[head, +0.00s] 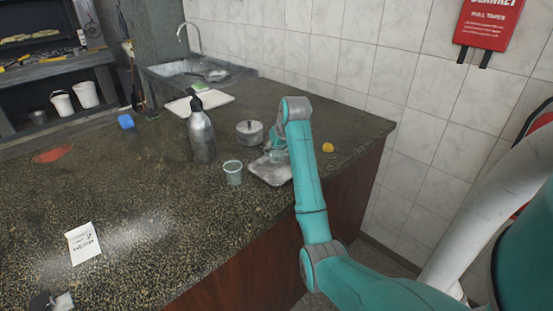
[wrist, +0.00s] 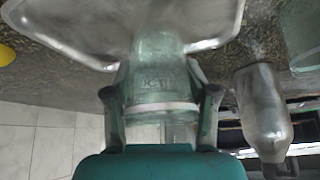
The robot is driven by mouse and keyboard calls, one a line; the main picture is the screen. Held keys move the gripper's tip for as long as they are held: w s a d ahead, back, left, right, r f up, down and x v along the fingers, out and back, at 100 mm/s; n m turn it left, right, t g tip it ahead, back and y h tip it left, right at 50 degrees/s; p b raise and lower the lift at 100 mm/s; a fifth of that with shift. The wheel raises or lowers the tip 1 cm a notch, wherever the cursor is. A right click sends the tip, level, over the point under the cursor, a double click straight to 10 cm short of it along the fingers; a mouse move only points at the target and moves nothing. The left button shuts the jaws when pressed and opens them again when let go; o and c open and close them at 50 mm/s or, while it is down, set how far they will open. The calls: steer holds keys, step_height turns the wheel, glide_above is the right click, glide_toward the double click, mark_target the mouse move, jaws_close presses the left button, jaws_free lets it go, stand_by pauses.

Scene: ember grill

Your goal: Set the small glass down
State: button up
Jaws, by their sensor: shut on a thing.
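My gripper (wrist: 159,72) is shut on a small clear greenish glass (wrist: 158,90), which fills the space between the fingers in the wrist view. A metal tray (wrist: 70,30) lies just beyond the glass there. In the head view the tray (head: 268,174) is on the dark speckled counter, with my gripper (head: 277,150) over its back part. The arm partly hides the held glass, and I cannot tell whether its base touches the tray. Another clear glass (head: 233,173) stands on the counter left of the tray; its edge also shows in the wrist view (wrist: 302,35).

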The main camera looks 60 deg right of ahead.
mark_target(281, 148)
steer(key=shift+f, duration=1.8)
steer(key=o, duration=1.4)
steer(key=shift+a, duration=0.1)
steer(key=v, duration=0.7)
steer(key=shift+s+a+r, duration=0.1)
steer(key=shift+r, duration=0.15)
